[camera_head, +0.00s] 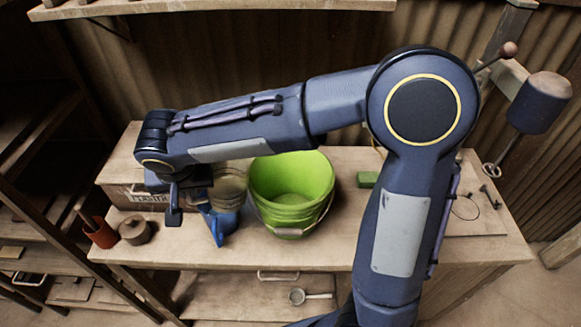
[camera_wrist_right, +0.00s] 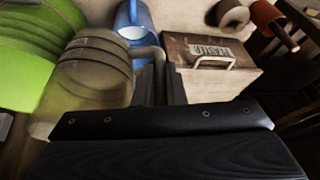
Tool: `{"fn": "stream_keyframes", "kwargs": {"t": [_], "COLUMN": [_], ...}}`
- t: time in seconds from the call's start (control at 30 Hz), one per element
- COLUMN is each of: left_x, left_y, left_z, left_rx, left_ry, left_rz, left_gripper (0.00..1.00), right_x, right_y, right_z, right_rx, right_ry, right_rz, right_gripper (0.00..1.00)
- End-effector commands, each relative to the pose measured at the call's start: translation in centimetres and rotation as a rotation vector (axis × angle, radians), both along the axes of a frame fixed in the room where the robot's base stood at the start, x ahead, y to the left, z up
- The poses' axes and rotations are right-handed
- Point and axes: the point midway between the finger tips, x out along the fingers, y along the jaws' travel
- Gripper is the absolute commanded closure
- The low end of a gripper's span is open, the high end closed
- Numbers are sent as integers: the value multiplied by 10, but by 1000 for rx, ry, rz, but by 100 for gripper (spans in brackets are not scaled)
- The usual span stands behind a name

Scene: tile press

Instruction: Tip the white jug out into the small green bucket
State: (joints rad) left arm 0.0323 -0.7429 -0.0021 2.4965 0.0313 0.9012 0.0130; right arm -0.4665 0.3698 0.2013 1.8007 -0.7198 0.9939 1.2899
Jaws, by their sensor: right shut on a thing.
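The green bucket (camera_head: 292,190) stands on the bench, open at the top with its wire handle hanging at the front. It also shows at the left of the right wrist view (camera_wrist_right: 25,65). A pale, ribbed jug (camera_head: 229,188), more beige than white here, is just left of the bucket, partly hidden by my arm. In the right wrist view the jug (camera_wrist_right: 90,72) has a handle running into my right gripper (camera_wrist_right: 160,82). My right gripper (camera_head: 174,205) is shut on this handle. I cannot tell whether the jug is clear of the bench. My left gripper is not in view.
A blue jug (camera_head: 218,228) with something white inside (camera_wrist_right: 133,33) stands close by. A wooden box (camera_head: 130,196) with a printed label is at the left. A brown roll (camera_head: 135,230) and an orange cup (camera_head: 101,233) are near the bench's left edge. A green block (camera_head: 367,180) lies right of the bucket.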

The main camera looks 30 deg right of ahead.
Motion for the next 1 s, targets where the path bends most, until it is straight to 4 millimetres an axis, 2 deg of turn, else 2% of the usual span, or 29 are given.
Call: {"fn": "stream_keyframes", "kwargs": {"t": [0.03, 0.1, 0.37, 0.6, 0.77, 1.0], "left_x": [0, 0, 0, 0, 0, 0], "left_y": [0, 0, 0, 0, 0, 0], "left_z": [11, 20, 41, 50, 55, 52], "left_rx": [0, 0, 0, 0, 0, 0], "left_ry": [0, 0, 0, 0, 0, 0], "left_rz": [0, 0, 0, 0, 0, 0], "left_gripper": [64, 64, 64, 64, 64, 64], "right_x": [0, 0, -1, -3, -3, -5], "right_y": [-4, -7, -24, -40, -53, -68], "right_z": [13, 25, 47, 49, 62, 70], "right_rx": [28, 73, 239, 374, 464, 597], "right_ry": [-3, -10, -23, -30, -45, -49], "right_rz": [-4, -6, -7, -9, -12, -11], "right_gripper": [100, 100, 100, 100, 100, 100]}}
